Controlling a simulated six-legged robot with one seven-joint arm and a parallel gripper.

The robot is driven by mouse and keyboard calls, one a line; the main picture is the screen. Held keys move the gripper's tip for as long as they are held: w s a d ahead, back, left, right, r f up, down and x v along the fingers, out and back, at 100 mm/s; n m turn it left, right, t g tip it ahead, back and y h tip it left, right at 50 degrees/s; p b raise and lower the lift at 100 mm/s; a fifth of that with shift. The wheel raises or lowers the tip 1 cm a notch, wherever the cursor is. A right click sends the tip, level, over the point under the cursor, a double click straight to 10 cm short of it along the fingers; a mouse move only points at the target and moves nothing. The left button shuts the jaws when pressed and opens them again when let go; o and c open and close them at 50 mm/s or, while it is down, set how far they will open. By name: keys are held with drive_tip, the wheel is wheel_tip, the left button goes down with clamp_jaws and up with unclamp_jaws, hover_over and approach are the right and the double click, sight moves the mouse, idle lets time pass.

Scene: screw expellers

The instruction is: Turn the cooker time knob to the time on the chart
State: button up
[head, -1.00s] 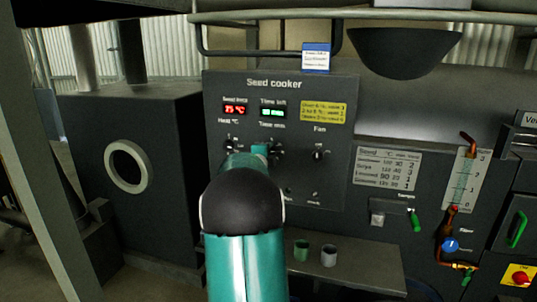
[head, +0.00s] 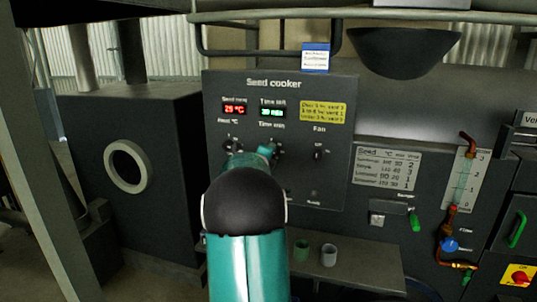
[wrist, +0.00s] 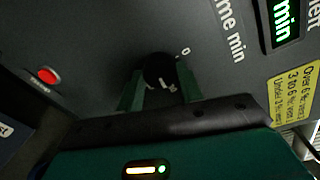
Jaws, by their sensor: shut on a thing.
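The Time min knob (head: 277,151) is on the dark seed cooker panel (head: 226,178), partly hidden behind my arm. My gripper (head: 268,150) is at it, and its tip looks tilted. In the wrist view the dark round knob (wrist: 157,68) sits between the two green fingers of my gripper (wrist: 161,88), which are shut on it. A white pointer mark shows on the knob, and a 0 is printed beside it. The green time display (head: 272,112) seems to read 30 min, but it is blurred. The white seed chart (head: 386,168) is right of the panel; its small figures are hard to read.
The Heat knob (head: 232,146) is close left of my gripper, and the Fan knob (head: 319,152) is to the right. A blue and white card (head: 315,57) stands above the panel. A shelf (head: 350,270) with two cups is below.

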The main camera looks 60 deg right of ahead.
drive_tip(key=shift+a, duration=0.1)
drive_tip(key=o, duration=1)
drive_tip(key=a, duration=0.4)
drive_tip(key=s+a, duration=0.1)
drive_tip(key=a, duration=0.4)
drive_tip(key=s+a, duration=0.1)
drive_tip(key=a, duration=0.3)
drive_tip(key=shift+s+a+r, duration=0.15)
drive_tip(key=shift+a+r, duration=0.1)
drive_tip(key=shift+r, duration=0.15)
